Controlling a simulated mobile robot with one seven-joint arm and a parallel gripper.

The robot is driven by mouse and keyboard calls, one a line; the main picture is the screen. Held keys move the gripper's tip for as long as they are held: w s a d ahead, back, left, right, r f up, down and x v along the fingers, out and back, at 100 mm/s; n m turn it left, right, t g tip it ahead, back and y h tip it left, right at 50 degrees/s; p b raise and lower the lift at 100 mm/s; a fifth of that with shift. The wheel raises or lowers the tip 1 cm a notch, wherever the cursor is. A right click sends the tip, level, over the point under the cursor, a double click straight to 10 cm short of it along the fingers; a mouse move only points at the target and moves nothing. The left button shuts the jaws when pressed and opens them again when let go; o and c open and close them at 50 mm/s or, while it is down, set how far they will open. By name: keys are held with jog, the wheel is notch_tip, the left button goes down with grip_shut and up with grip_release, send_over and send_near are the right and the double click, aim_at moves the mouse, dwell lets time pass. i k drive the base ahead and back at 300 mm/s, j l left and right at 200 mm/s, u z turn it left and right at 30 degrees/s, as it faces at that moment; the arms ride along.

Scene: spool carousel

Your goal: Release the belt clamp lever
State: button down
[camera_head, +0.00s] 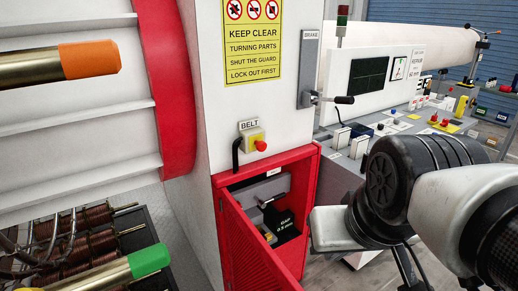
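A yellow box with a red button (259,143) sits on the white cabinet wall under a BELT label (249,125). A black curved handle (237,154) hangs just left of this box. Below it, the red guard door (245,245) stands open. Inside the red housing is a grey plate (262,190) with a small dark-gripped lever (270,201) in front. I cannot tell for sure which handle is the belt clamp lever. My arm's links fill the right side, in front of the console and to the right of the housing. My gripper's fingertips do not show.
A BRAKE lever (342,100) sticks out to the right above the housing. The console (375,130) with knobs and switches stands behind my arm. Rods with orange (90,59) and green (149,260) ends project at left. Copper spools (75,235) lie lower left.

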aim_at(274, 199)
jog(key=i+l+u, duration=0.2)
jog(key=l, duration=0.45)
jog(key=l+u, duration=0.2)
jog(key=l, duration=0.4)
jog(key=i+l+u, duration=0.2)
jog(key=l, duration=0.35)
jog(key=l+u, duration=0.2)
jog(key=l, duration=0.35)
jog(key=i+l+u, duration=0.15)
jog(key=l, duration=0.2)
jog(key=i+l+u, duration=0.1)
jog(key=l, duration=0.25)
